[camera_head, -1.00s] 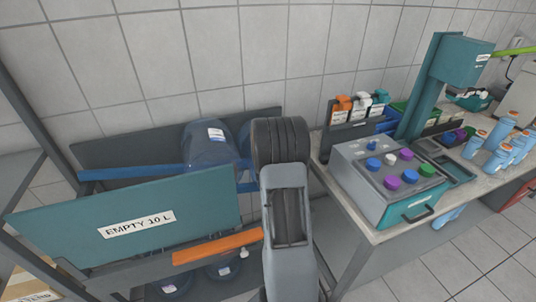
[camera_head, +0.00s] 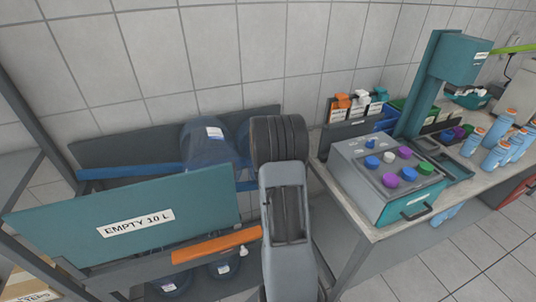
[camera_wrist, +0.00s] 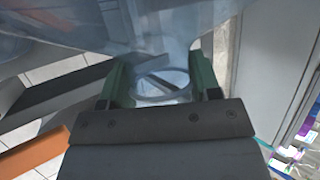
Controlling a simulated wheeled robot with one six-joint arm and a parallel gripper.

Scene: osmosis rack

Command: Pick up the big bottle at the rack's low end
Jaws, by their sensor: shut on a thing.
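In the wrist view my gripper (camera_wrist: 158,72) has its two green fingers closed on the neck of a big clear bluish bottle (camera_wrist: 150,28). The bottle's body fills the top of that view, and its round neck ring shows between the fingers. In the head view a big blue bottle (camera_head: 207,146) with a white label lies on the upper level of the rack (camera_head: 110,222). A second blue bottle (camera_head: 242,138) shows partly beside it, behind my arm. My arm hides the gripper and the rack's right end there, so contact with the rack cannot be seen.
The rack's teal front panel reads "EMPTY 10 L", with an orange strip (camera_head: 215,246) below. More bottles (camera_head: 224,268) sit on the lower level. A bench (camera_head: 372,235) with a grey-teal capping box (camera_head: 385,180) and small blue bottles (camera_head: 496,153) stands close right. A tiled wall is behind.

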